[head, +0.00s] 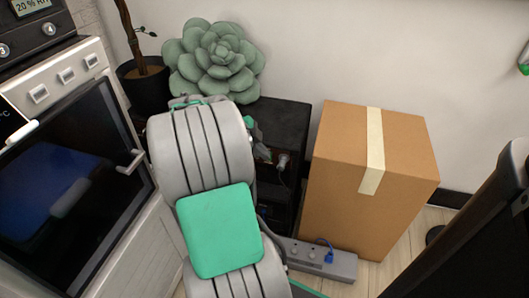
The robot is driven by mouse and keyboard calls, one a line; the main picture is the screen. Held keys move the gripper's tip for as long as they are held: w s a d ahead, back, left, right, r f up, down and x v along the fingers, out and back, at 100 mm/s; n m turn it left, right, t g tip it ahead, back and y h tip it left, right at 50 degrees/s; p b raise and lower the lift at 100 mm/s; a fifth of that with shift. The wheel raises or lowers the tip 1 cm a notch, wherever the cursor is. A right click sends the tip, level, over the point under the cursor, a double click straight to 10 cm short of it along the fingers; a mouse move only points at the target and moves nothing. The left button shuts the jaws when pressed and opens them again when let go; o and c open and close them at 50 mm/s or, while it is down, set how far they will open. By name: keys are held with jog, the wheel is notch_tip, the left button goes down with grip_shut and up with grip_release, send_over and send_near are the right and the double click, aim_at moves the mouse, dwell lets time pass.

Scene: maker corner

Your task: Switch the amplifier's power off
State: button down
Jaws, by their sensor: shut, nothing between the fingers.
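A black box-shaped unit (286,122) stands against the wall, partly hidden behind my arm. A plug with a cable (283,161) shows on its visible side. I cannot tell whether this unit is the amplifier or a stand, and no power switch can be made out on it. My grey and green arm fills the middle of the head view and covers the unit's left part. Small green parts show beside the arm near the unit.
A cardboard box (345,190) stands right of the unit. A grey power strip (310,262) with a blue plug (328,257) lies on the floor before it. A white oven-like cabinet (75,170) is at left. A potted plant (145,85) and succulent-shaped cushion (213,60) are behind.

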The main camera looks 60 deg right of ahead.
jog(key=shift+r, duration=0.6)
jog(key=s+a+p+v, duration=0.1)
jog(key=p+v, duration=0.3)
jog(key=v, duration=0.8)
jog(key=shift+a+f, duration=0.35)
jog(key=shift+a, duration=0.1)
jog(key=shift+s, duration=0.2)
